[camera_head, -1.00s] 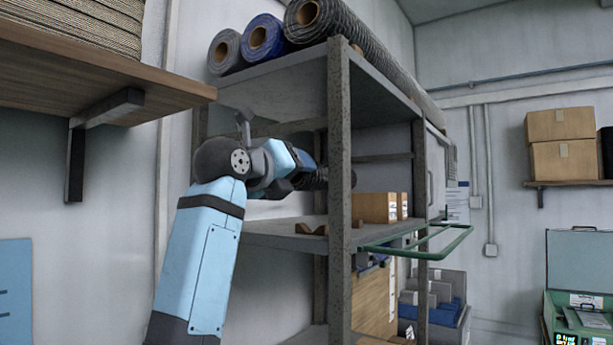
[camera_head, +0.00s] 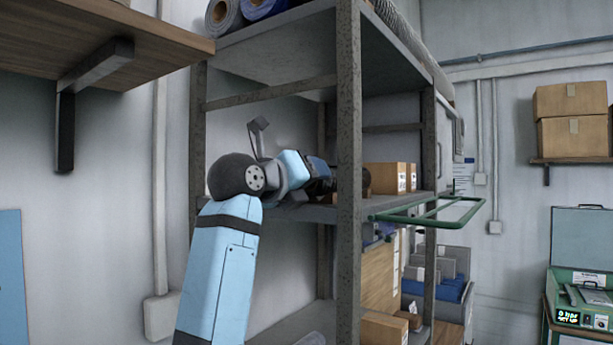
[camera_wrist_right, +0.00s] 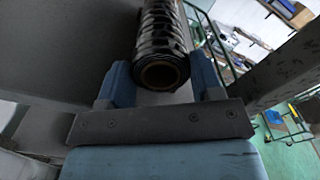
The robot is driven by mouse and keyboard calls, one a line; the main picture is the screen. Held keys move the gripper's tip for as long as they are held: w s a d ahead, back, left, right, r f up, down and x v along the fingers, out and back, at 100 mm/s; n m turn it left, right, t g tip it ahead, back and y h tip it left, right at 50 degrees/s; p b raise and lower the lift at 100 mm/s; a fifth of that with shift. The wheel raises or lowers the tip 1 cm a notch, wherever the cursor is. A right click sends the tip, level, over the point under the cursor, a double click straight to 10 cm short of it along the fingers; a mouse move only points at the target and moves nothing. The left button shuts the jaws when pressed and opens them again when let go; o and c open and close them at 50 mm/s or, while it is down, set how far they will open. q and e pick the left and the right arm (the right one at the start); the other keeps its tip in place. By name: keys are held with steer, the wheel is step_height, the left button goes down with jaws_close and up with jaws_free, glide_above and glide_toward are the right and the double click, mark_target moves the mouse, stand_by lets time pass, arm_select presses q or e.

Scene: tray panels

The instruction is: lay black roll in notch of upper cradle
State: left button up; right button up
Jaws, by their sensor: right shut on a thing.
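The black roll (camera_wrist_right: 160,30) has a ribbed dark surface and a brown core; its near end faces the right wrist camera. My right gripper (camera_wrist_right: 163,82) is shut on it, with one blue finger on each side. In the head view my right gripper (camera_head: 318,178) reaches into the rack, low over the middle shelf board (camera_head: 310,213). The shelf post hides part of the roll there; a brown round end (camera_head: 366,181) shows just right of the post. I cannot make out the cradle or its notch behind my arm and the post. My left gripper is not in view.
The rack post (camera_head: 348,170) stands close in front of the roll. Cardboard boxes (camera_head: 385,178) sit on the same board to the right. A green rail frame (camera_head: 430,210) sticks out at the right. A wooden wall shelf (camera_head: 100,42) is at upper left.

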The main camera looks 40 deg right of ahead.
steer(key=shift+s+a, duration=0.1)
steer(key=shift+f, duration=0.1)
stand_by(0.4)
steer(key=shift+f, duration=0.35)
stand_by(0.4)
